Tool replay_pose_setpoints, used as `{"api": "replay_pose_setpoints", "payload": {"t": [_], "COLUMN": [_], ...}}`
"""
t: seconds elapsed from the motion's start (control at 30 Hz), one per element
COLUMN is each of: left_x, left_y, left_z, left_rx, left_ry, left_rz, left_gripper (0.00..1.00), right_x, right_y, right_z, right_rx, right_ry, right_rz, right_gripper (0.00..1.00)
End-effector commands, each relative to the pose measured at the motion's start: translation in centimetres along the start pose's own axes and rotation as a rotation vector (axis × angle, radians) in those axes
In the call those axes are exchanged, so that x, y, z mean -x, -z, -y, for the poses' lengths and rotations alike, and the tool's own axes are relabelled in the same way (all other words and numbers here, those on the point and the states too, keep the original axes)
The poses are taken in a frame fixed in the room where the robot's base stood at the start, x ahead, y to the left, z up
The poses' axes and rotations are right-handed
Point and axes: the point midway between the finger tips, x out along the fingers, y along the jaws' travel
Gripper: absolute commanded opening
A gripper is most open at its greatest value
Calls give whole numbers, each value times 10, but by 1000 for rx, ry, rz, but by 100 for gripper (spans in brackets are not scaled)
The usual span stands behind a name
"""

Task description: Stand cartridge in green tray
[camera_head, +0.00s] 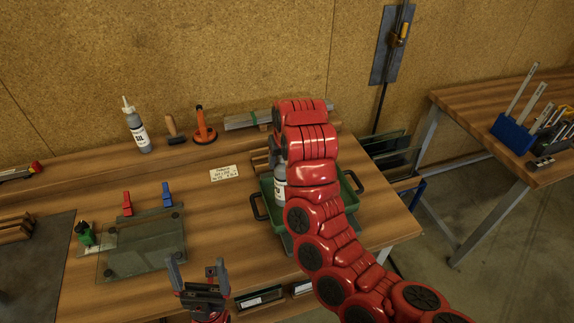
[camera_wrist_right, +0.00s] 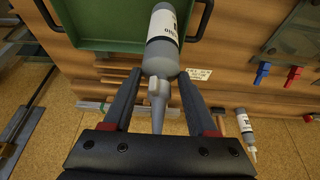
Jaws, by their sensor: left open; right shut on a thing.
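A grey cartridge with a white label (camera_head: 280,182) is upright at the green tray (camera_head: 351,199), mostly behind my right arm. In the right wrist view, the cartridge (camera_wrist_right: 162,52) has its body over the edge of the green tray (camera_wrist_right: 95,42) and its nozzle towards my gripper. My right gripper (camera_wrist_right: 160,78) is shut on the cartridge at its nozzle end. In the head view this gripper is hidden by the arm. I cannot tell whether the cartridge's base touches the tray floor. My left gripper (camera_head: 198,268) is open and empty at the table's front.
A second cartridge (camera_head: 138,130) stands at the back, beside a brush (camera_head: 174,131) and an orange-handled tool (camera_head: 203,127). A glass plate (camera_head: 145,245) with red and blue clamps lies left. Bare wood separates plate and tray.

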Motion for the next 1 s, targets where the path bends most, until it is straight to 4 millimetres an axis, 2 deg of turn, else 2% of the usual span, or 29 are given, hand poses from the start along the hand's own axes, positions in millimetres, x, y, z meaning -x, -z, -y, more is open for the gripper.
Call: {"api": "replay_pose_setpoints", "payload": {"t": [0.03,0.2,0.37,0.5,0.6,0.9,0.93,1.0], "left_x": [-8,-11,-22,-35,-35,-29,-31,-31], "left_y": [1,2,4,6,6,5,5,5], "left_z": [0,0,1,2,2,1,2,2], "left_rx": [0,0,0,0,0,0,0,0], "left_ry": [0,0,0,0,0,0,0,0], "left_rz": [0,-1,-1,-1,0,0,0,-1], "left_gripper": [93,93,93,93,93,93,93,93], "right_x": [1,-6,-14,-31,-38,-43,-42,-41], "right_y": [6,11,8,0,-2,-4,-3,-3], "right_z": [-7,-16,-15,-14,-15,-15,-15,-15], "right_rx": [0,-2,-3,-2,0,-1,-1,-1], "right_ry": [-5,0,4,4,1,0,0,0], "right_rz": [2,3,3,6,1,0,0,0], "right_gripper": [0,0,0,0,0,0,63,76]}}
